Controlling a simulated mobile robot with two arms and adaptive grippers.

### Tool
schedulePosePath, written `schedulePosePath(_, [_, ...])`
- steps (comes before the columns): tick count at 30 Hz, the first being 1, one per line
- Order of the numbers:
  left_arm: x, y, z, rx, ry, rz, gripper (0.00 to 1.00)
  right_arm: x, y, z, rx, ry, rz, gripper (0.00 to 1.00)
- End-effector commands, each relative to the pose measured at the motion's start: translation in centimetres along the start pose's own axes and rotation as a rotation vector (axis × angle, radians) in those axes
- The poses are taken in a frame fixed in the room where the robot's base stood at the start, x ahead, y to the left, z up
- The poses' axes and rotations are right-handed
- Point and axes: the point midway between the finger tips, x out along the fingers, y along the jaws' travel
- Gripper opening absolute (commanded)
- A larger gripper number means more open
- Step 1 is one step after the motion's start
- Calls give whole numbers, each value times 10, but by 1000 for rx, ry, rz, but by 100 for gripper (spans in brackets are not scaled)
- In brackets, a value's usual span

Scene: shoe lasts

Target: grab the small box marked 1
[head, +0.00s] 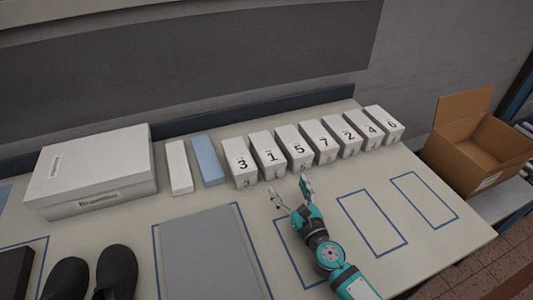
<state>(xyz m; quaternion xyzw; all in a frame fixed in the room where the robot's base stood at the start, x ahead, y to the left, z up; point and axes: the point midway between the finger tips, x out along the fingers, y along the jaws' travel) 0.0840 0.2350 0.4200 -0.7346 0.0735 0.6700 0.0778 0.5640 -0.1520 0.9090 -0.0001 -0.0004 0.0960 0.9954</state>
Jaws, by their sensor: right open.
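The small white box marked 1 (267,156) stands upright in the row of numbered boxes, between the box marked 3 (239,163) on its left and the box marked 5 (296,149) on its right. My right gripper (289,189) is open and empty, with its fingers pointing toward the row. It is in front of the boxes marked 1 and 5 and looks apart from them. My left gripper is not in the head view.
Boxes marked 7, 2, 4 and 6 (384,125) continue the row to the right. A blue block (208,160), a white block (179,167) and a large white box (90,175) stand left. A grey mat (210,255), dark shoes (117,270) and empty blue outlines lie in front. An open carton (477,142) is right.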

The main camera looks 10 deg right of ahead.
Motion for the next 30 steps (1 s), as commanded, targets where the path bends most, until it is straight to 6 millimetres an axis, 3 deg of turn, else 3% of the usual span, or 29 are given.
schedulePosePath(3, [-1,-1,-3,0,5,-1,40,23,0,1,0,-2,0,73])
schedulePosePath(13, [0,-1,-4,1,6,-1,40,51,0,0,1,-1,0,73])
schedulePosePath(21, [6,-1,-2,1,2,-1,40,92,0,-1,1,-1,1,73])
schedulePosePath(30, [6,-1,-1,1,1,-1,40,98,0,0,1,1,1,73])
